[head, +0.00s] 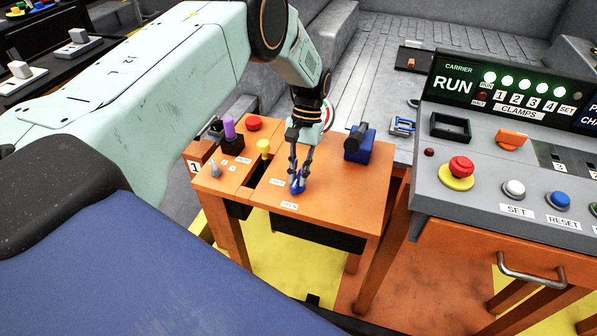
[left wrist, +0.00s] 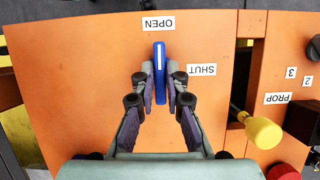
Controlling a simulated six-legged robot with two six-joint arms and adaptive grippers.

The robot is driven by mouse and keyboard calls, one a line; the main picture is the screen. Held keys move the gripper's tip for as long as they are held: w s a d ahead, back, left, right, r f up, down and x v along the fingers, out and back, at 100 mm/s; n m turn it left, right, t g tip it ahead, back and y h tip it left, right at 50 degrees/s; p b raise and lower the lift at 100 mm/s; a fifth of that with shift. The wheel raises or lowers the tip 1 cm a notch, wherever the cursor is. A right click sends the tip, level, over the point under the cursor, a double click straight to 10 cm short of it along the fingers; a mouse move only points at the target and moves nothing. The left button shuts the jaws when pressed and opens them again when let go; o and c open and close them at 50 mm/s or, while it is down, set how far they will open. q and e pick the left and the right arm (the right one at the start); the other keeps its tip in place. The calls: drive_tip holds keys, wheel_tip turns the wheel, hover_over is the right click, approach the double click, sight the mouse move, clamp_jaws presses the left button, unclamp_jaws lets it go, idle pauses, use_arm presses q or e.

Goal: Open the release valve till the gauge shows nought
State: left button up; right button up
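The release valve's blue lever (head: 297,186) stands on the orange bench top. In the left wrist view the lever (left wrist: 160,66) points at the OPEN label (left wrist: 160,24); the SHUT label (left wrist: 201,69) is off to its side. My left gripper (head: 299,176) reaches down over it, its fingertips (left wrist: 160,78) closed on both sides of the lever. A round gauge (head: 329,114) with a coloured rim shows partly behind my left wrist; its needle cannot be read. My right gripper is out of view.
A yellow-knobbed PROP handle (head: 263,147), a purple peg (head: 229,128) and a red button (head: 253,123) are left of the lever. A blue block with a dark cylinder (head: 360,143) stands to the right. The grey control console (head: 482,115) is further right.

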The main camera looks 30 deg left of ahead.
use_arm(q)
drive_tip(key=o, duration=0.4)
drive_tip(key=v, duration=1.2)
drive_tip(key=shift+s+f, duration=0.1)
drive_tip(key=shift+s, duration=0.05)
idle(0.3)
